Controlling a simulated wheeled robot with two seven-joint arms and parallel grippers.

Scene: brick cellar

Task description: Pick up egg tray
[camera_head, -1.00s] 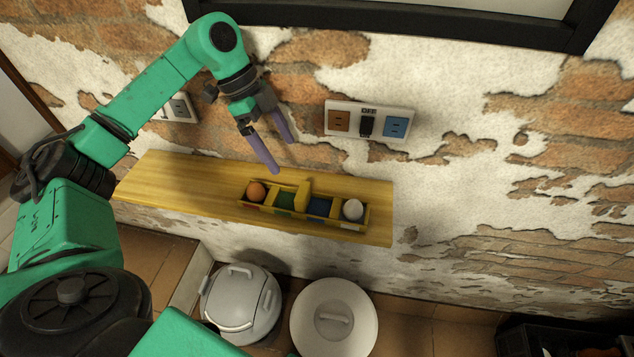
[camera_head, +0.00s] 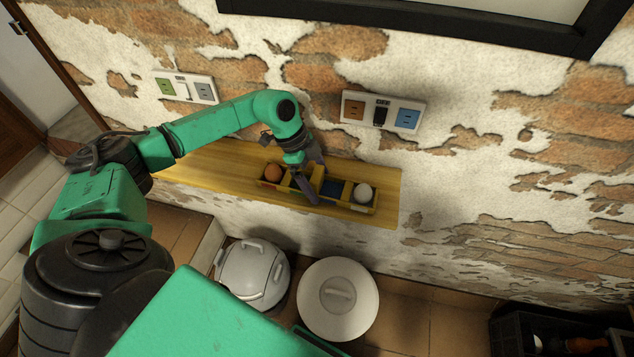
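The egg tray (camera_head: 358,208) is a long yellow box with compartments and a raised middle handle, resting on a wooden shelf (camera_head: 215,172). A brown egg (camera_head: 273,173) sits in its left end compartment and a white egg (camera_head: 364,193) in its right end compartment. The middle compartments show dark green and blue floors. My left gripper (camera_head: 317,182) is down at the tray's middle. Its purple-grey fingers stand apart, one in front of the handle and one behind. The rear fingertip is hidden, and contact with the handle cannot be told. My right gripper is out of view.
The brick wall stands close behind the shelf, with socket panels (camera_head: 383,110) and (camera_head: 185,88) above it. Below are a grey lidded pot (camera_head: 252,272) and a round white lid (camera_head: 338,299). A dark crate (camera_head: 560,335) is at bottom right.

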